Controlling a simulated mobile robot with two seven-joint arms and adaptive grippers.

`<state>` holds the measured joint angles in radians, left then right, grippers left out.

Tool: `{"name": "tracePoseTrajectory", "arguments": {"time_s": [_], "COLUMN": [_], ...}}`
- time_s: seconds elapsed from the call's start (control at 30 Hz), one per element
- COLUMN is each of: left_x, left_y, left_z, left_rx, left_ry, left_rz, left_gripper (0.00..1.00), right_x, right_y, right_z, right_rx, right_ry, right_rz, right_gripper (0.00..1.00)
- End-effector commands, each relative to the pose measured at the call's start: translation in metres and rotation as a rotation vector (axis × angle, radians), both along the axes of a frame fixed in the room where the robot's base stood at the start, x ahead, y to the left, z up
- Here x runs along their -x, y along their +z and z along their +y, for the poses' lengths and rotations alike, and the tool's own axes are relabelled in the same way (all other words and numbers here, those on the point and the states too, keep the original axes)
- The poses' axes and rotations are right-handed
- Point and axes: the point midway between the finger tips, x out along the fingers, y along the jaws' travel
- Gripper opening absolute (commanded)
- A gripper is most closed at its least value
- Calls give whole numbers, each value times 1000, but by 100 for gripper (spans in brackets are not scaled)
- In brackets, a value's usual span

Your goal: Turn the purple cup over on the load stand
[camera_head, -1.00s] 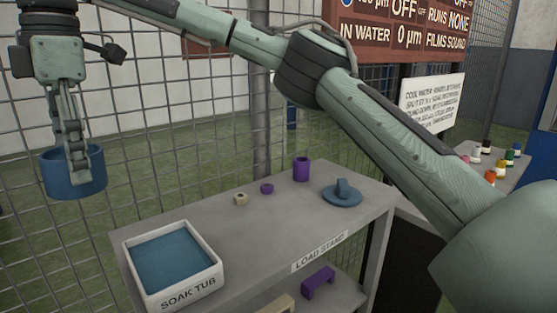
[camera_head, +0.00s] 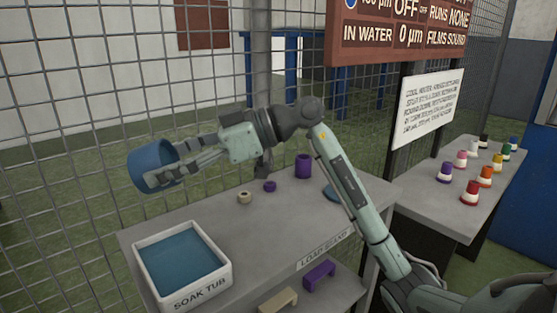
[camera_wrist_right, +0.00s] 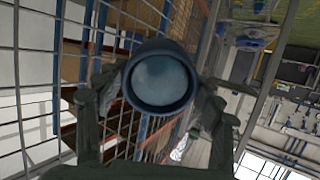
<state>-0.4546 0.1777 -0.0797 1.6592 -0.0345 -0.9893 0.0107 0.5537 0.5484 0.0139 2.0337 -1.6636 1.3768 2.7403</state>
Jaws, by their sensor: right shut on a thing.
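The purple cup (camera_head: 303,167) stands upright on the load stand (camera_head: 255,225), toward its back edge, with what looks like a dark open top. My right gripper (camera_head: 165,165) is shut on a blue tub-like vessel (camera_head: 143,172), holding it tilted in the air behind and above the soak tub, well left of the cup. In the right wrist view the vessel (camera_wrist_right: 160,78) sits between the fingers, its round end toward the camera. My left gripper is not in view.
The soak tub (camera_head: 226,285) stands on the stand's left end. A small purple ring (camera_head: 270,187) and a beige ring (camera_head: 244,198) lie left of the cup. A blue lidded piece (camera_head: 329,194) is partly behind my arm. A side table (camera_head: 425,195) holds several coloured pots. Wire fence runs behind.

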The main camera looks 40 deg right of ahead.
Motion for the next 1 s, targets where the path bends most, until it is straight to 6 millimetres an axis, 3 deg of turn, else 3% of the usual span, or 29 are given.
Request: {"name": "tracePoseTrajectory", "arguments": {"time_s": [0.03, 0.2, 0.43, 0.6, 0.93, 1.0], "left_x": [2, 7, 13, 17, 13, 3], "left_y": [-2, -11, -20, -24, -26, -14], "left_z": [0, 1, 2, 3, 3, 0], "left_rx": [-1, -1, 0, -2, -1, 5], "left_ry": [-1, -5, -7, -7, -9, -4], "left_rz": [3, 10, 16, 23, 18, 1], "left_gripper": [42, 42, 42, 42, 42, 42], "right_x": [4, 20, 52, 64, 65, 65], "right_y": [-8, -22, -31, -31, -57, -60], "right_z": [-22, -94, -169, -190, -192, -192], "right_rx": [-36, -133, -207, -224, -226, -225], "right_ry": [-68, -288, -521, -589, -594, -594], "right_rz": [-12, -90, -190, -226, -228, -230], "right_gripper": [34, 34, 34, 34, 34, 34]}}
